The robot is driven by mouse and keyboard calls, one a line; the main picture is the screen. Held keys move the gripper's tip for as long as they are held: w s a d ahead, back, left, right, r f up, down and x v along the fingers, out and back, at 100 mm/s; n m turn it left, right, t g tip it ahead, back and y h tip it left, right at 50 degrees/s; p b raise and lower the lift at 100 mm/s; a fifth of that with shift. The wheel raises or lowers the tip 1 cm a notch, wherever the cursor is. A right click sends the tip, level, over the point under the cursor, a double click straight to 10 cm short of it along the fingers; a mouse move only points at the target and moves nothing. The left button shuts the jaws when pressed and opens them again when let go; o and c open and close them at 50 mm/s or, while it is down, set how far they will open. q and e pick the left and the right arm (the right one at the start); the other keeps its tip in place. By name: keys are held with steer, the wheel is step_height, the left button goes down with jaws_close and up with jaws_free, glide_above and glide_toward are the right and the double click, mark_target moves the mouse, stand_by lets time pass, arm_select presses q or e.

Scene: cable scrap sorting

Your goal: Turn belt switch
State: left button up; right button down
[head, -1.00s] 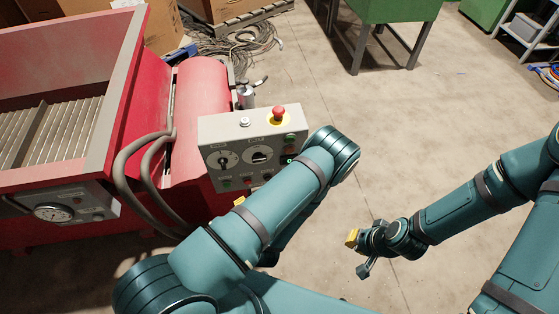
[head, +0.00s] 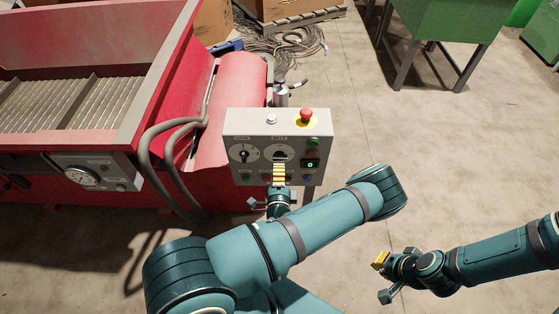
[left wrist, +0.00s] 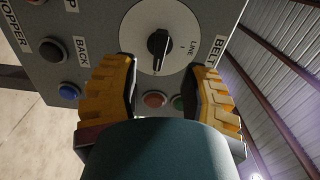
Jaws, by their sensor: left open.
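The belt switch is a black rotary knob (left wrist: 158,45) on a round white dial marked LINE, with the BELT label beside it, in the left wrist view. In the head view its dial (head: 280,152) is on the right of the grey control box (head: 265,118), partly covered by my left gripper (head: 279,172). The yellow fingers of the left gripper (left wrist: 163,75) are open, one on each side below the knob. The knob shows between and beyond the fingertips, with no visible contact. My right gripper (head: 380,262) hangs over the floor, away from the box; its opening is unclear.
Grey hoses (head: 150,155) curve beside the red machine (head: 235,95).

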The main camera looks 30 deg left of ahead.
mark_target(279, 160)
arm_select(q)
steer(key=x, duration=0.5)
steer(key=shift+w+a+b, duration=0.2)
steer(key=shift+w+b, duration=0.05)
steer(key=shift+b, duration=0.05)
steer(key=shift+o, duration=0.3)
jaws_close()
